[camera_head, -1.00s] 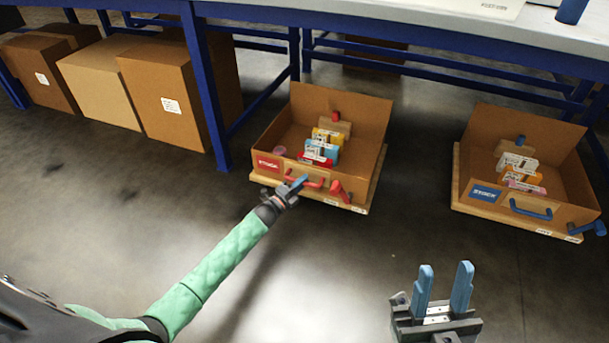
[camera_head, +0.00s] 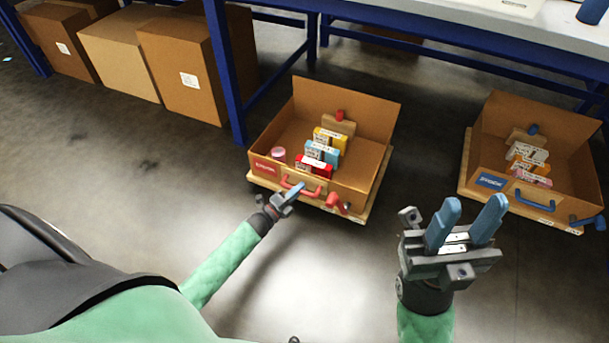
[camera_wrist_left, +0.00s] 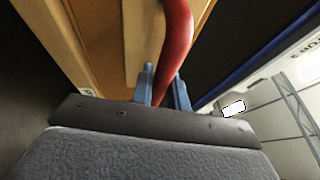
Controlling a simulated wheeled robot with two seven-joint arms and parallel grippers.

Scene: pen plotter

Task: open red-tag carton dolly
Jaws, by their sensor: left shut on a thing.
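The red-tag carton dolly (camera_head: 358,207) stands on the floor in front of the workbench, its carton open at the top with the back flap up. A red tag (camera_head: 265,168) is on its front left, and a red handle (camera_head: 318,192) is on its front face. My left gripper (camera_head: 294,190) is shut on the red handle; in the left wrist view the blue fingers (camera_wrist_left: 163,88) sit on both sides of the red bar (camera_wrist_left: 178,40). My right gripper (camera_head: 467,222) is open and empty, raised over the floor at the right.
A blue-tag carton dolly (camera_head: 545,213) stands at the right with a blue handle (camera_head: 534,201). Small boxes (camera_head: 322,153) lie inside the red-tag carton. Closed brown cartons (camera_head: 180,72) stand under the bench at the left. Blue bench legs (camera_head: 224,70) rise close behind.

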